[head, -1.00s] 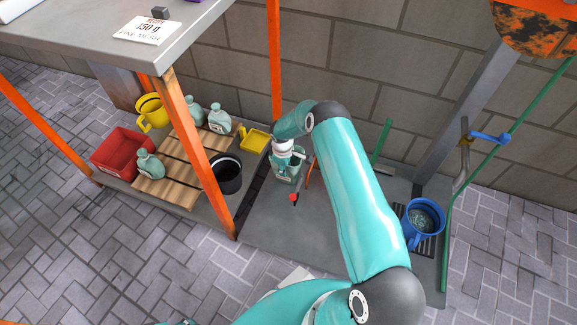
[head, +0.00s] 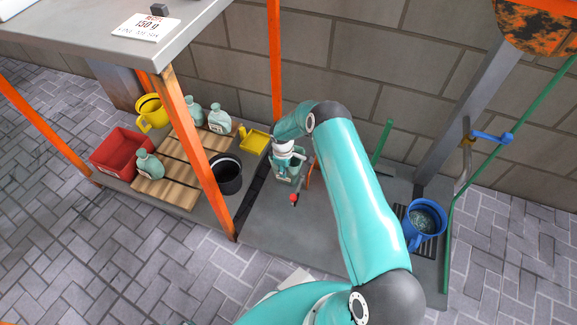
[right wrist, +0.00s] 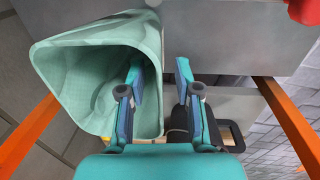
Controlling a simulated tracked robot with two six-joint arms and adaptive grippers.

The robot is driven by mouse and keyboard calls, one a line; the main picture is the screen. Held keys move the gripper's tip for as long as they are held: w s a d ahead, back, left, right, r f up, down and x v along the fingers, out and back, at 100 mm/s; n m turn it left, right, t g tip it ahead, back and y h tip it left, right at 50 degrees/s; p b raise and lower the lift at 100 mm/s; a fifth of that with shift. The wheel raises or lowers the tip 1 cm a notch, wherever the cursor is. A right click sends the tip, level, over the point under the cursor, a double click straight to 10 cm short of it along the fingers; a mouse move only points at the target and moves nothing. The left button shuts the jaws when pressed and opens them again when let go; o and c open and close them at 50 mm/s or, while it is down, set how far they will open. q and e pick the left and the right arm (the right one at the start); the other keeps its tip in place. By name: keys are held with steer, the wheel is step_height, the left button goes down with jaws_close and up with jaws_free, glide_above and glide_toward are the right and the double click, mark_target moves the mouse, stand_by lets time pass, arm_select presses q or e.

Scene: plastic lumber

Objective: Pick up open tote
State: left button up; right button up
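The open tote (right wrist: 88,75) is a pale green, hollow container that fills the left of the right wrist view, its wide mouth facing the camera. In the head view the tote (head: 288,179) is small and partly hidden by my right gripper (head: 287,157). In the right wrist view the right gripper (right wrist: 160,72) is open. Its left finger reaches into the mouth and its right finger is outside, with the tote's right wall between them. I cannot tell whether either finger touches the wall. My left gripper is not in view.
A black bucket (head: 227,178) and a yellow dustpan-like tray (head: 254,140) stand left of the tote. Green jugs (head: 149,164), a red bin (head: 122,152) and a yellow pitcher (head: 152,113) sit farther left. An orange post (head: 195,150) rises nearby. A blue bucket (head: 424,222) stands right.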

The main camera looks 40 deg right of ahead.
jaws_close()
steer(key=shift+r, duration=0.15)
stand_by(0.5)
